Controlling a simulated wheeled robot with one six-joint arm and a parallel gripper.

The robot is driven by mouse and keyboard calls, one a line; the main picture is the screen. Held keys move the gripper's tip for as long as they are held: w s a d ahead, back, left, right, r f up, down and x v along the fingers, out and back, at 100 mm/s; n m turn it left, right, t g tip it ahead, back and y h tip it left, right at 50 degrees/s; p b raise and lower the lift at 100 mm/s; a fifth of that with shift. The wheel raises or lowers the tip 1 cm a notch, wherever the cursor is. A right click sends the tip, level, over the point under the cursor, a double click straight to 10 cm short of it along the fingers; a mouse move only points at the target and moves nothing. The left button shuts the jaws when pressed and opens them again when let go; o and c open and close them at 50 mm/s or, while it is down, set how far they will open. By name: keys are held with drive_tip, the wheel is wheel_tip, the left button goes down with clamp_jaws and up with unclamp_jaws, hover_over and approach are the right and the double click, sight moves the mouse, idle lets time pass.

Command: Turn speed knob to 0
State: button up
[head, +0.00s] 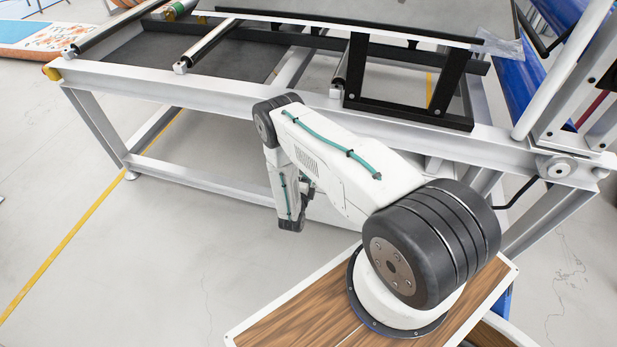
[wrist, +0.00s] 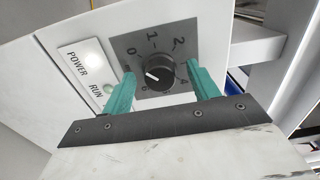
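The speed knob (wrist: 160,74) is a round black knob on a grey dial plate (wrist: 196,58) with printed numbers, of which 0, 1 and 2 are readable. Its white mark points left and slightly up, roughly toward the 0 side; exact alignment is hard to tell. My gripper (wrist: 161,77) is open, with one teal finger on each side of the knob and visible gaps between. In the head view my arm reaches down beside the frame, and the knob is not visible there.
A white label (wrist: 86,68) reading POWER and RUN, with a small round light, is left of the dial. In the head view a grey metal roller frame (head: 200,95) stands close beyond my arm. Open floor (head: 120,260) lies to the left.

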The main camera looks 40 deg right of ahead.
drive_tip(key=v, duration=0.7)
drive_tip(key=shift+s+a, duration=0.3)
idle(0.4)
